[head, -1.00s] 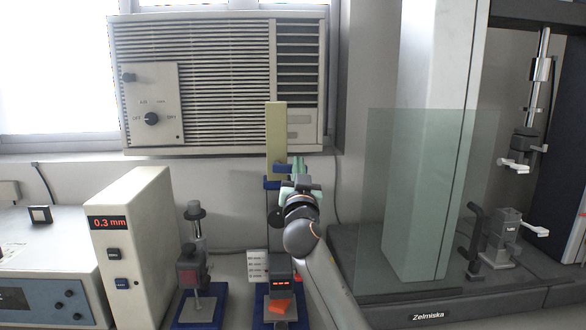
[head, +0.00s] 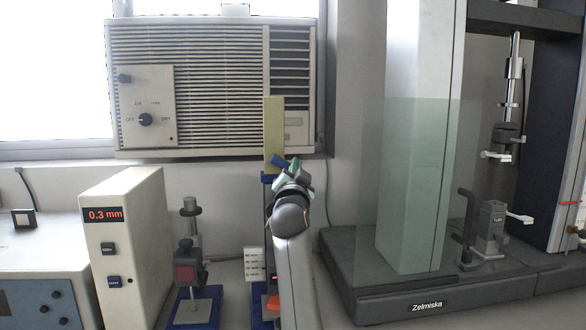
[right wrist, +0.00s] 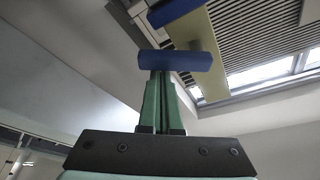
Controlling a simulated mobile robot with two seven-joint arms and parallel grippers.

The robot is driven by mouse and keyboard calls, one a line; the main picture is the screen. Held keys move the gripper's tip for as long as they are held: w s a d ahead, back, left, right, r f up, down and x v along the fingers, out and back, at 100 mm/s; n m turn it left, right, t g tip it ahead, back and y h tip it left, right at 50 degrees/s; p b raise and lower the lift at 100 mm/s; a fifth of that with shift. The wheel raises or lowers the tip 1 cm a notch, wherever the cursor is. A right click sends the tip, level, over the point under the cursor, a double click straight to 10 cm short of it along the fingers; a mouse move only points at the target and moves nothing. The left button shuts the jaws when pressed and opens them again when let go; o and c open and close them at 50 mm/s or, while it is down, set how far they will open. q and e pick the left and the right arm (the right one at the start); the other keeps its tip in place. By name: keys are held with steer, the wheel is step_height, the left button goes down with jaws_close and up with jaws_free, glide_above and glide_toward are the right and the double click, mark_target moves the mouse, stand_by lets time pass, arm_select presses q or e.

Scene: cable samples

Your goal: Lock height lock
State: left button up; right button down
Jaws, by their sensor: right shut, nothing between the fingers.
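A tall cream column (head: 274,125) rises from the blue-based stand in the middle of the head view. A small blue bar (head: 280,162), seemingly the height lock, is on the column and looks tilted. Another blue piece (head: 268,178) is just below it. My right gripper (head: 291,173) is shut and empty beside the column, close to the blue bar. In the right wrist view a blue bar (right wrist: 175,61) is right at the closed green fingertips (right wrist: 160,78); I cannot tell if they touch. Behind it are the column (right wrist: 203,55) and a second blue piece (right wrist: 172,11). My left gripper is not in view.
A display box (head: 130,240) reading 0.3 mm stands at left, beside a smaller blue-based stand (head: 190,270). An air conditioner (head: 215,85) is on the wall behind. A tester with a glass panel (head: 415,180) stands at right. My right arm hides part of the middle stand.

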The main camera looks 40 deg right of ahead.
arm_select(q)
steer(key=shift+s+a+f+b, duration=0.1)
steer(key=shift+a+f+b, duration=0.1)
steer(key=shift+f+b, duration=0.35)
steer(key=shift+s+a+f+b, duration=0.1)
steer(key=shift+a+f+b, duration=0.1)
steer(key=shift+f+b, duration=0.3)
arm_select(e)
steer(key=m, duration=0.1)
steer(key=f+m, duration=0.1)
steer(key=f+g, duration=0.1)
steer(key=shift+w+a+m, duration=0.25)
steer(key=shift+a+m, duration=0.1)
steer(key=shift+m, duration=0.05)
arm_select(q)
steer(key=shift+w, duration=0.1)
